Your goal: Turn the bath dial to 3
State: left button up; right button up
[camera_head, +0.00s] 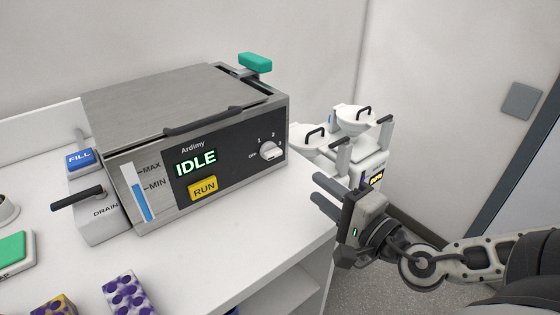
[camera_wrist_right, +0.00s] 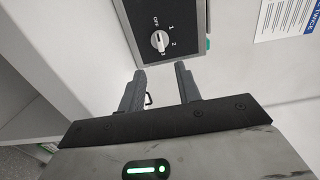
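The bath (camera_head: 180,90) is a steel box with a dark front panel, reading IDLE above a yellow RUN button. Its dial (camera_head: 270,150) is a light round knob with a raised ridge, at the panel's right end, marked OFF, 1, 2, 3. In the right wrist view the dial (camera_wrist_right: 160,42) lies just beyond the fingertips, its ridge along the OFF-to-3 line; I cannot tell which end is the pointer. My right gripper (camera_head: 318,190) is open and empty, right of and below the dial, apart from it. It also shows in the wrist view (camera_wrist_right: 160,72). My left gripper is out of view.
A blue FILL button (camera_head: 80,158) and black DRAIN lever (camera_head: 77,197) are left of the bath. White equipment with lidded pans (camera_head: 353,118) is behind my right gripper. Bare counter (camera_head: 240,235) lies before the bath.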

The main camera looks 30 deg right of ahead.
aim_at(275, 156)
jog(key=w, duration=0.7)
jog(key=w+a, duration=0.1)
jog(key=w, duration=0.3)
jog(key=shift+r+b, duration=0.1)
jog(key=shift+b, duration=0.25)
jog(key=shift+w, duration=0.8)
grip_shut()
